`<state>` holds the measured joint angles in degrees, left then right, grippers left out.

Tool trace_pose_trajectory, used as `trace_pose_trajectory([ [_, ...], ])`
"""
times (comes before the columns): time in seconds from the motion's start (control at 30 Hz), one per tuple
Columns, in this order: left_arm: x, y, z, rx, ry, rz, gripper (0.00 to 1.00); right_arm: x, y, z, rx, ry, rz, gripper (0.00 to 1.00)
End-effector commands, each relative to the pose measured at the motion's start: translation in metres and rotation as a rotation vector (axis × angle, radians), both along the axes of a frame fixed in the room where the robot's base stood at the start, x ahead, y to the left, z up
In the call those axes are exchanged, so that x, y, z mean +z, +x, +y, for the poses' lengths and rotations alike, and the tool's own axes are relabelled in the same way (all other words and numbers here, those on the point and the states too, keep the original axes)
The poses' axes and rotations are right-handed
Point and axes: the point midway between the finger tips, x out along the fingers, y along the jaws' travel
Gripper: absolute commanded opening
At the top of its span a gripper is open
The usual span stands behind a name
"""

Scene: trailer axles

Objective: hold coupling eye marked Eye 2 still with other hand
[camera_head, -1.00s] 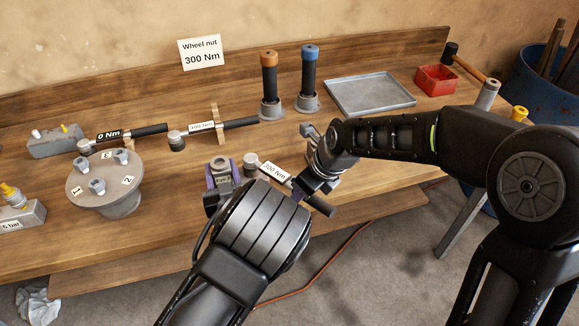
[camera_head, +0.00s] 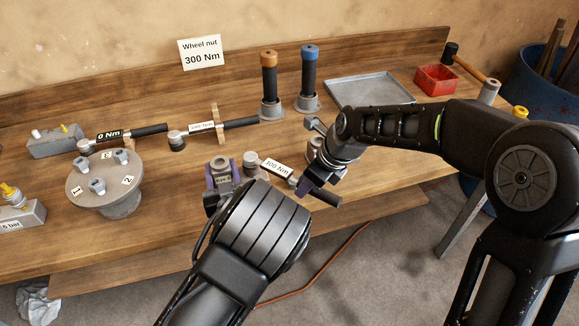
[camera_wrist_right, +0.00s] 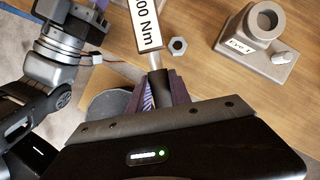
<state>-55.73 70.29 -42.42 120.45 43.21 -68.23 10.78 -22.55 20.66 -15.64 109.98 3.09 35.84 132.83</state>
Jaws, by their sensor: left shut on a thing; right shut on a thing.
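A coupling eye (camera_head: 221,165) stands near the bench's front edge; its small label is too small to read with certainty. My left gripper (camera_head: 222,182) is shut on it, purple fingers on either side. A torque wrench (camera_head: 277,169) labelled 300 Nm lies with its head just right of that eye; I cannot tell whether they touch. My right gripper (camera_head: 305,187) is shut on the wrench's dark handle, also seen in the right wrist view (camera_wrist_right: 160,88). Another coupling eye (camera_wrist_right: 264,24), marked Eye 1, stands beyond it in that view, clear of the fingers.
A loose nut (camera_wrist_right: 178,46) lies beside the wrench. A round grey stand (camera_head: 104,188) with numbered fittings is at left. Two more wrenches (camera_head: 138,131) (camera_head: 235,124) lie behind. Orange and blue-topped tools (camera_head: 269,85) (camera_head: 310,80), a grey tray (camera_head: 370,94) and red bin (camera_head: 436,80) stand at the back.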

Motion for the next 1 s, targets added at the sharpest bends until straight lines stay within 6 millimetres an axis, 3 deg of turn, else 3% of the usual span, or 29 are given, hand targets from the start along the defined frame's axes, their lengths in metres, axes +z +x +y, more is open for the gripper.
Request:
trace_pose_trajectory([
  [0.03, -0.008, -0.003, 0.000, -0.001, 0.001, 0.022, 0.00, 0.004, 0.001, 0.000, 0.000, 0.002, -0.006, 0.00],
  [0.7, -0.008, -0.003, 0.000, -0.001, 0.001, 0.021, 0.00, 0.037, 0.001, 0.000, -0.001, 0.002, -0.004, 0.00],
  [1.0, -0.008, -0.003, 0.000, -0.001, 0.001, 0.021, 0.00, 0.040, 0.001, 0.000, 0.000, 0.002, -0.003, 0.00],
])
